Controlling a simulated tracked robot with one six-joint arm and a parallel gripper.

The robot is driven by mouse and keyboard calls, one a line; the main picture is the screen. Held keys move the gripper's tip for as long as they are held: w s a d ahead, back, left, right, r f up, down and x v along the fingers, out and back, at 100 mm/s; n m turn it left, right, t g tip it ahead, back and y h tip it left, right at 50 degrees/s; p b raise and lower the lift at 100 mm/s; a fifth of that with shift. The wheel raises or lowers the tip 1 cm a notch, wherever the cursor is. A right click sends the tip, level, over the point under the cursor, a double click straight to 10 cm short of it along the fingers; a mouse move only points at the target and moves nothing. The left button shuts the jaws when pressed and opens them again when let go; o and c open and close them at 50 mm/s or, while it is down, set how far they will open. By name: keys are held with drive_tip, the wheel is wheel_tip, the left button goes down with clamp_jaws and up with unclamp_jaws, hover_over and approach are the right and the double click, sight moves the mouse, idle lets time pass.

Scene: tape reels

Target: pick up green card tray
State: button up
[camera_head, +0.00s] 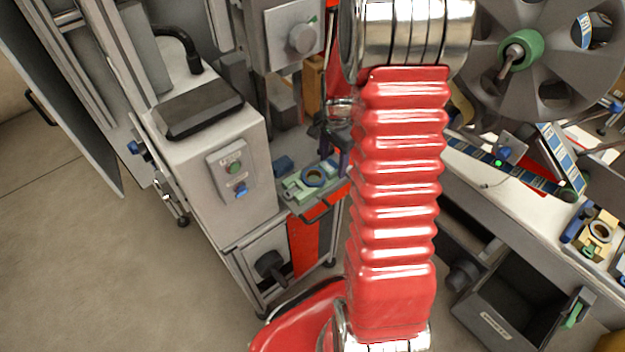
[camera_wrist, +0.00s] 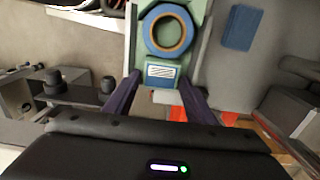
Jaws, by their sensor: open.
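The green card tray (camera_head: 295,187) lies on a machine ledge left of my red arm in the head view. It carries a blue ring with a tan inner edge. In the wrist view the tray (camera_wrist: 141,52) is at the upper middle, with the blue ring (camera_wrist: 151,40) and a blue block with a white label (camera_wrist: 160,74) on it. My gripper (camera_wrist: 159,84) is open, its two dark purple fingers on either side of the tray's near end. I cannot tell whether they touch it. In the head view my arm partly hides the gripper.
A grey cabinet (camera_head: 205,140) with a button box stands left of the ledge. A blue block (camera_wrist: 241,27) lies right of the tray in the wrist view. A large reel (camera_head: 580,50) and another tray with a ring (camera_head: 598,231) are at the right. An open grey bin (camera_head: 510,310) stands below.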

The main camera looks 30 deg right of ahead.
drive_tip(key=shift+c, duration=0.5)
drive_tip(key=c, duration=0.8)
drive_tip(key=shift+c, duration=0.2)
drive_tip(key=shift+r, duration=1.85)
drive_tip(key=s+d, duration=0.2)
drive_tip(key=s, duration=1.6)
drive_tip(key=shift+d, duration=0.3)
drive_tip(key=shift+w+f, duration=0.1)
